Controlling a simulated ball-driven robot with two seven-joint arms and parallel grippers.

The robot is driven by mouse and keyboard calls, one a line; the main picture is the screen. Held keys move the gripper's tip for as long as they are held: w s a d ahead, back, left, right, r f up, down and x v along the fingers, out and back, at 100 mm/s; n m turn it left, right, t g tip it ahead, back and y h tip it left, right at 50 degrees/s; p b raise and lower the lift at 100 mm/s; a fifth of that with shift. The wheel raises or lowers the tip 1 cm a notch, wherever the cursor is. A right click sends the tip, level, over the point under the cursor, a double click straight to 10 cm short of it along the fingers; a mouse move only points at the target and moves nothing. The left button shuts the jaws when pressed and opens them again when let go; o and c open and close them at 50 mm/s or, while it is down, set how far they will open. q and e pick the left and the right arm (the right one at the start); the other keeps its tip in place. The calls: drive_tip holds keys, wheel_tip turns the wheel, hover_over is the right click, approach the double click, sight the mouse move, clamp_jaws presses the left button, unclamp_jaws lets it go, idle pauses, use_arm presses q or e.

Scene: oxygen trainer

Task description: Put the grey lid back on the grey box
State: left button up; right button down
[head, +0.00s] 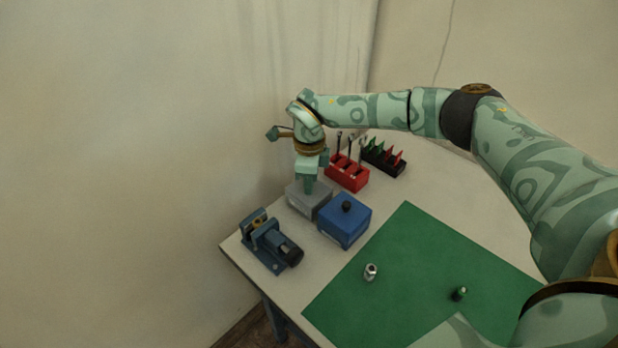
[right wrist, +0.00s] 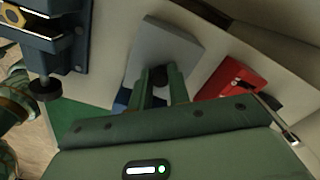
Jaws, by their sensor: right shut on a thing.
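The grey box (head: 312,208) stands on the table at the wall side, left of the blue box. My right gripper (head: 310,184) points down directly over it. In the right wrist view, my right gripper (right wrist: 162,86) is shut on the dark knob (right wrist: 158,74) of the grey lid (right wrist: 165,46). The lid is at the top of the grey box; the gripper partly hides it, and I cannot tell whether it rests flush or hovers slightly. My left gripper is not in view.
The blue box (head: 343,225) with a dark knob stands close to the right. A blue vise (head: 268,243) is at the front left. A red tool block (head: 347,175) and a black rack (head: 384,157) stand behind. The green mat (head: 420,265) holds two small parts.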

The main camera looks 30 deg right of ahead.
drive_tip(key=shift+f, duration=0.2)
drive_tip(key=c, duration=1.2)
unclamp_jaws()
drive_tip(key=shift+c, duration=0.2)
drive_tip(key=shift+r, duration=0.2)
wheel_tip(320, 180, up, 16)
drive_tip(key=p, duration=0.2)
drive_tip(key=shift+p, duration=0.35)
